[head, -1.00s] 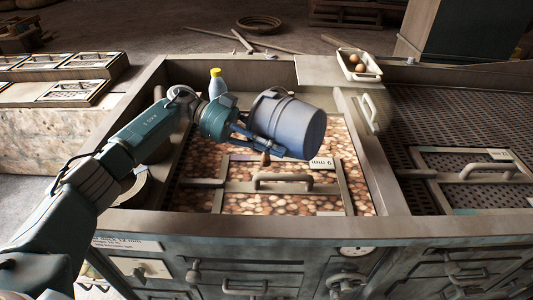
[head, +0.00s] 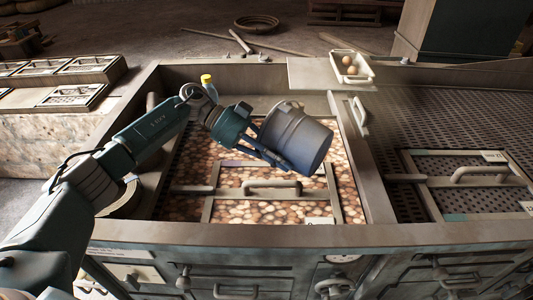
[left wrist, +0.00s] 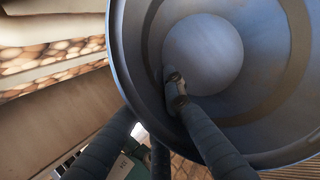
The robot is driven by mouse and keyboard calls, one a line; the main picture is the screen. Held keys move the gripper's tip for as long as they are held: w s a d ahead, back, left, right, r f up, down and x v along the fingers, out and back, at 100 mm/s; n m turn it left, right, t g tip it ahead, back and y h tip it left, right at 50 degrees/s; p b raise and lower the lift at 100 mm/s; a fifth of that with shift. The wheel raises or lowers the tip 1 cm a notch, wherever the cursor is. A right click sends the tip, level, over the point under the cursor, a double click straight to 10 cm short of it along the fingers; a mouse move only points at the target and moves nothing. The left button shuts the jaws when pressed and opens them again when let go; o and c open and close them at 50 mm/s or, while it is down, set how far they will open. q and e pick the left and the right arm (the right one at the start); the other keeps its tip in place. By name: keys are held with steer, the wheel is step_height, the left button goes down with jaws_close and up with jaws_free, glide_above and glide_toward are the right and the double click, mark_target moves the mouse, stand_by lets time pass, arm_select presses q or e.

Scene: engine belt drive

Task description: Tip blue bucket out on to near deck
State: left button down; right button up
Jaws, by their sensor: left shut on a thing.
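The blue bucket (head: 300,140) hangs tilted in the air over the pebble-covered deck (head: 240,207). My left gripper (head: 268,152) is shut on the bucket's wall near its rim, at its left side. In the head view the bucket's closed end points to the right and the rim faces left towards my gripper. In the left wrist view the bucket (left wrist: 280,60) fills the upper right. One finger (left wrist: 176,92) lies across its round hollow, where I see no contents. My right gripper is out of view.
A framed hatch with a handle (head: 271,184) lies on the pebbles below the bucket. A perforated deck (head: 425,122) is at the right, beyond a divider. A tray with eggs (head: 350,66) sits at the back. A yellow-capped bottle (head: 208,81) stands behind my left arm.

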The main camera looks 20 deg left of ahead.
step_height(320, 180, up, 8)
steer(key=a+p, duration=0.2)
steer(key=p, duration=0.6)
arm_select(q)
steer(key=s+d+m+t+y+b, duration=0.1)
steer(key=s+d+t+y+b, duration=0.2)
steer(key=y+b, duration=0.4)
steer(key=d+t+y, duration=0.1)
steer(key=d+y, duration=0.1)
steer(key=y, duration=0.6)
steer(key=shift+d+r+m+y+b, duration=0.35)
steer(key=shift+d+r+m+y, duration=0.05)
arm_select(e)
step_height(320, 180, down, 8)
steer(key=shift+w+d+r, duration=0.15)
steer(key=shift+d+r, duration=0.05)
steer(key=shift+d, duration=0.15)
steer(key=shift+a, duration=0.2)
arm_select(q)
steer(key=shift+r, duration=0.1)
